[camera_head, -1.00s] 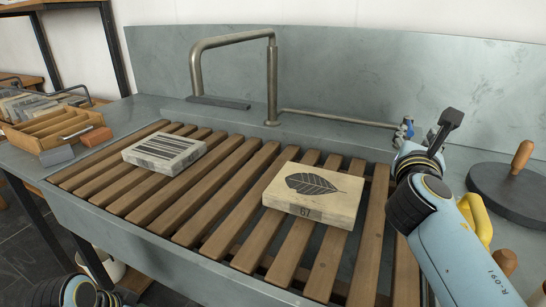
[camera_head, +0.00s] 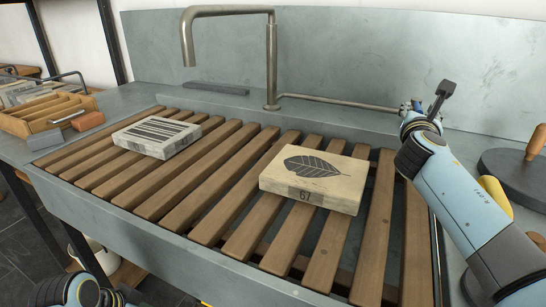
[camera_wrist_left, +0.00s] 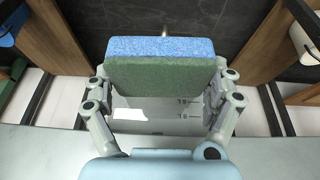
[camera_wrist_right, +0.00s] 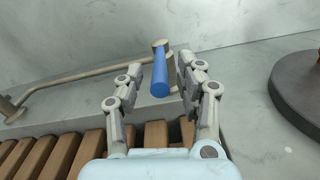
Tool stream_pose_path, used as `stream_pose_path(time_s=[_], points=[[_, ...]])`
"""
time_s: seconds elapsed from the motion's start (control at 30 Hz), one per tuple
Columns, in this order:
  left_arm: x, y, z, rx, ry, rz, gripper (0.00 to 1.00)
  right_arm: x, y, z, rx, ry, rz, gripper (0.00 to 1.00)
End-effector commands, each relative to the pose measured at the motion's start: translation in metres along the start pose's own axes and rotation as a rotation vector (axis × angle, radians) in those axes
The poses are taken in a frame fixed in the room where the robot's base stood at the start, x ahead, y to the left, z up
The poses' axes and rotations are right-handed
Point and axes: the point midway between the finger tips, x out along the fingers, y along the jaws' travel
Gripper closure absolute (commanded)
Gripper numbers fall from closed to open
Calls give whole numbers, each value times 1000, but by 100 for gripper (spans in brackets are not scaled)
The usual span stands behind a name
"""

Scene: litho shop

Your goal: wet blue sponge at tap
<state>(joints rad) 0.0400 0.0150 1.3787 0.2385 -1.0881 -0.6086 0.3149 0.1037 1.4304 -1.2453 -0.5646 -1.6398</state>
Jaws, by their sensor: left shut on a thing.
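The blue sponge (camera_wrist_left: 160,48), with a blue layer over a dark green one, is held between the fingers of my left gripper (camera_wrist_left: 160,85) in the left wrist view. In the head view only part of my left arm shows at the bottom left edge. The grey metal tap (camera_head: 271,60) stands at the back of the sink, its spout reaching left. A thin rod runs right from its base to a blue lever (camera_wrist_right: 160,72). My right gripper (camera_wrist_right: 160,88) is open, with the lever between or just beyond its fingers; contact is unclear. In the head view, it hides most of the lever.
A wooden slatted rack (camera_head: 215,205) covers the sink. A striped stone block (camera_head: 157,135) and a leaf-printed block (camera_head: 315,178) lie on it. A wooden tray (camera_head: 45,112) stands at the left, a dark disc with a wooden knob (camera_head: 515,180) at the right.

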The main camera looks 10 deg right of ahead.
Motion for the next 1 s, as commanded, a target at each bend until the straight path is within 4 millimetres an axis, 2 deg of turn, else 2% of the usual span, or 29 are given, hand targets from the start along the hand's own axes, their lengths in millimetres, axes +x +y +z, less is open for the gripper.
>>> stream_pose_path(time_s=[0.13,0.4,0.7,1.0], points=[[2,0,1,0,-1,0,37,11,0,0,1,0,0,63],[2,0,1,0,-1,0,37,12,0,0,1,0,0,63],[2,0,1,0,-1,0,37,12,0,0,1,0,0,100],[2,0,1,0,-1,0,37,12,0,0,0,0,0,100]])
